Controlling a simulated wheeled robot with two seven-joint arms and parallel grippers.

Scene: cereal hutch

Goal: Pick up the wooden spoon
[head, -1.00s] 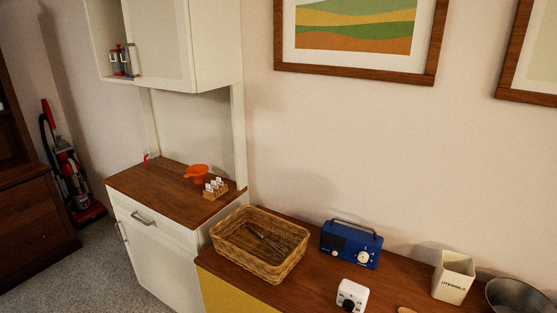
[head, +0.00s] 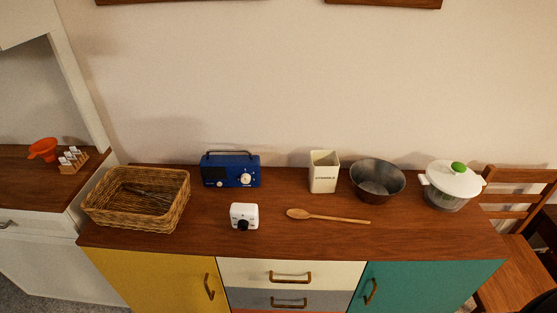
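The wooden spoon (head: 330,217) lies flat on the brown top of the sideboard (head: 290,245) in the head view. Its bowl end points left and its handle points right. It lies in front of the cream utensil pot (head: 323,173) and the dark metal bowl (head: 377,181), apart from both. Nothing covers it. Neither of my grippers shows in the head view.
A white timer-like box (head: 244,216) stands left of the spoon. Behind it is a blue radio (head: 230,170). A wicker basket (head: 138,199) holding a whisk is at the left. A white-lidded salad spinner (head: 452,184) stands at the right, near a wooden chair (head: 519,240). The front strip is clear.

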